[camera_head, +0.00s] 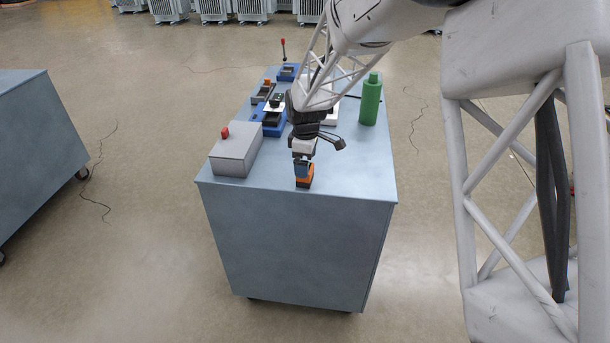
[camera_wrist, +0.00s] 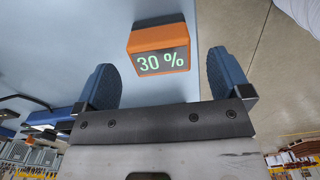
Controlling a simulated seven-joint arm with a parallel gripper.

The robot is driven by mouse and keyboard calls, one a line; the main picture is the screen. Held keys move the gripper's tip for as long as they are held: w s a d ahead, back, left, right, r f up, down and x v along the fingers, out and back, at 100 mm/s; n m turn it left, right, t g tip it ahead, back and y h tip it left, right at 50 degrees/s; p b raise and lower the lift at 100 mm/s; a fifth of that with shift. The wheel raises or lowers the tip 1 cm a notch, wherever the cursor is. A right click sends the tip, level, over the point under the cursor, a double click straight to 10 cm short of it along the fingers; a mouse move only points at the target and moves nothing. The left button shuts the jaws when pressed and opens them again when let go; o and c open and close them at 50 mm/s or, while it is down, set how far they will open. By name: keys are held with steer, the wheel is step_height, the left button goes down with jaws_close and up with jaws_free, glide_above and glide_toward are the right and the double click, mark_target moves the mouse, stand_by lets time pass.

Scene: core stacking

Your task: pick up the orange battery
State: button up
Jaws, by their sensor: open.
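The orange battery (camera_wrist: 158,37) stands on the blue-grey cart top near its front edge. Its dark face reads "30 %" in the wrist view. In the head view the orange battery (camera_head: 304,181) shows just below my gripper (camera_head: 302,168). My gripper is open with blue fingers. In the wrist view my gripper (camera_wrist: 163,80) has one finger to the left and one to the right of the battery, with the battery slightly beyond the fingertips in the picture. The fingers do not appear to touch it.
A grey box with a red button (camera_head: 236,150) stands left of my gripper. Blue-based devices (camera_head: 272,124) sit behind it. A green bottle (camera_head: 370,100) stands at the back right. The cart top (camera_head: 355,170) is clear right of the battery. Its front edge is close.

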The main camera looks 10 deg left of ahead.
steer(key=shift+f, duration=0.1)
steer(key=shift+a+f, duration=0.1)
steer(key=shift+f, duration=2.4)
steer(key=shift+c, duration=0.3)
steer(key=c, duration=1.2)
